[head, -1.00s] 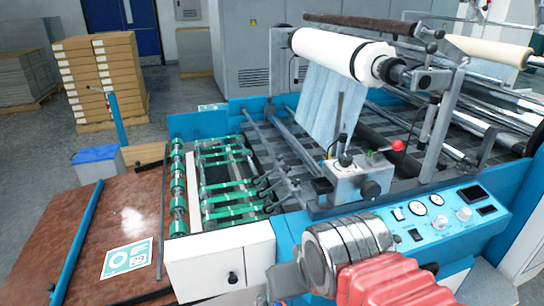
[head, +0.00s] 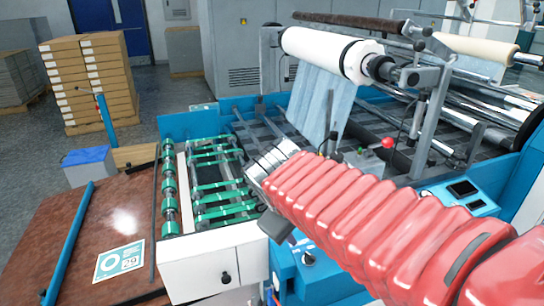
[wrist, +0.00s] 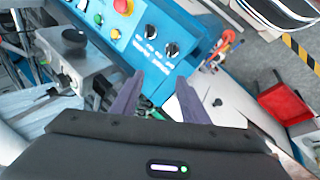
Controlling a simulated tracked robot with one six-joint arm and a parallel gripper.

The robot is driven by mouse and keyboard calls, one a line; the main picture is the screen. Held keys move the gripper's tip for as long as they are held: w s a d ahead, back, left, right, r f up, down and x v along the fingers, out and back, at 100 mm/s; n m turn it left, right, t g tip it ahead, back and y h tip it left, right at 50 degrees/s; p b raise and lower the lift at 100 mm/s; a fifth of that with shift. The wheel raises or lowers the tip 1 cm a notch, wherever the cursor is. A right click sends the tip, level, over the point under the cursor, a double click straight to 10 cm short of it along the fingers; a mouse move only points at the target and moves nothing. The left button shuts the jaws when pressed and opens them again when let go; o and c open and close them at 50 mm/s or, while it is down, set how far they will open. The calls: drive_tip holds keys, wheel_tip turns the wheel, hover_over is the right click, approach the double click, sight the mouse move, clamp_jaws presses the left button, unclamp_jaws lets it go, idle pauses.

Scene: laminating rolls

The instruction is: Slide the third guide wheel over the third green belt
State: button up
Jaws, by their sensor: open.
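Several green belts (head: 222,190) run across the feed section in the head view, beside a shaft carrying several green rollers (head: 170,200). I cannot tell which small part is the third guide wheel; my arm covers the right ends of the belts and the rods there. My arm, in a red ribbed sleeve, reaches in from the lower right, its silver wrist above the belts' right side. My gripper (wrist: 157,97) is open in the wrist view, with two dark fingers spread and nothing held. Small green and dark parts show between and beyond the fingers, too small to make out.
A brown table (head: 75,235) with a printed sheet (head: 120,262) lies left of the belts. A white film roll (head: 330,52) hangs behind. A blue control panel (wrist: 165,35) with knobs and a red button (wrist: 123,6) is close to the gripper in the wrist view.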

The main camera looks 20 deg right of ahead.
drive_tip(key=w+d+n+t+h, duration=0.1)
drive_tip(key=w+d+n+h, duration=0.15)
drive_tip(key=w, duration=0.55)
drive_tip(key=w+d+n+h, duration=0.15)
drive_tip(key=w+n, duration=0.25)
drive_tip(key=w, duration=0.4)
drive_tip(key=w+d+n+t+h, duration=0.15)
drive_tip(key=w+n, duration=0.25)
drive_tip(key=w, duration=0.5)
drive_tip(key=w+f+n+t+h, duration=0.1)
drive_tip(key=w+f+n+t, duration=0.1)
drive_tip(key=w, duration=0.5)
drive_tip(key=w+f+n+t+h, duration=0.1)
drive_tip(key=w+f+n+t, duration=0.1)
drive_tip(key=w+f+n, duration=0.3)
drive_tip(key=w+f+n+t+h, duration=0.1)
drive_tip(key=w+f+n, duration=0.3)
drive_tip(key=w, duration=0.5)
drive_tip(key=shift+d+f+t, duration=0.25)
drive_tip(key=shift+f+t, duration=0.2)
drive_tip(key=shift+f, duration=0.35)
drive_tip(key=shift+n, duration=0.25)
drive_tip(key=shift+x, duration=3.7)
